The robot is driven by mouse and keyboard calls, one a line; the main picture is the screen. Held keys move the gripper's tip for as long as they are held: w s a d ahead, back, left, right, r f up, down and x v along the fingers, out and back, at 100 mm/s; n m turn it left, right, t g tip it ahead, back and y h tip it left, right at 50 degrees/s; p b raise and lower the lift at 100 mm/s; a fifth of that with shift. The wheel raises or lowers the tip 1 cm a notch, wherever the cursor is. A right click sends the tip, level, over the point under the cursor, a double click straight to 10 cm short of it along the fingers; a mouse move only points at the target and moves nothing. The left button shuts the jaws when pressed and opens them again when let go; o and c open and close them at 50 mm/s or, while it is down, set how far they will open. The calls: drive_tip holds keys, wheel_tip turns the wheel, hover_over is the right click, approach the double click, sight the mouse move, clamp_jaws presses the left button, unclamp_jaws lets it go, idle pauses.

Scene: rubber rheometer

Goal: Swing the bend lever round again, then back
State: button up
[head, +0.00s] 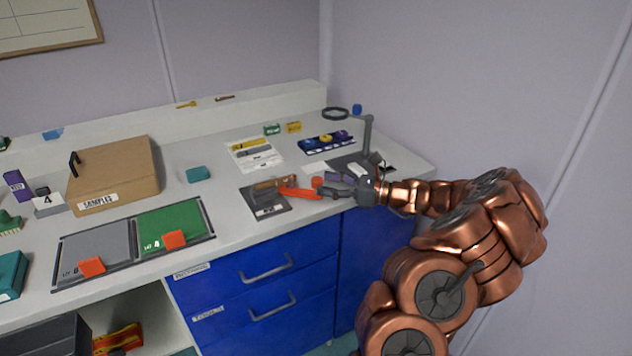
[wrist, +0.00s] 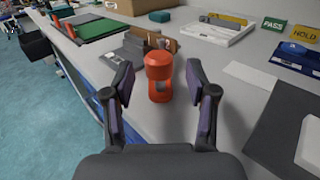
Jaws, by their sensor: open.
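The bend lever (head: 300,193) is an orange-red arm reaching right from the bend fixture (head: 268,209), a dark plate with a label near the bench's front edge. Its upright, round-topped red knob (wrist: 159,68) stands in the middle of the wrist view. My gripper (head: 328,187) is at the lever's right end. In the wrist view my gripper (wrist: 158,82) is open, one finger on each side of the knob, with visible gaps between. The lever's arm is mostly hidden behind the knob in the wrist view.
A white tray (wrist: 213,33) and a blue rack (head: 327,141) stand behind the fixture. A lamp or magnifier stand (head: 367,135) rises close behind my gripper. Grey and green mats (head: 55,288) lie left, before a samples box (head: 115,175). Blue drawers (head: 270,285) are below.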

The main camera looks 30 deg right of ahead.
sight(317, 182)
drive_tip(key=shift+x, duration=1.75)
drive_tip(key=shift+s, duration=0.1)
clamp_jaws()
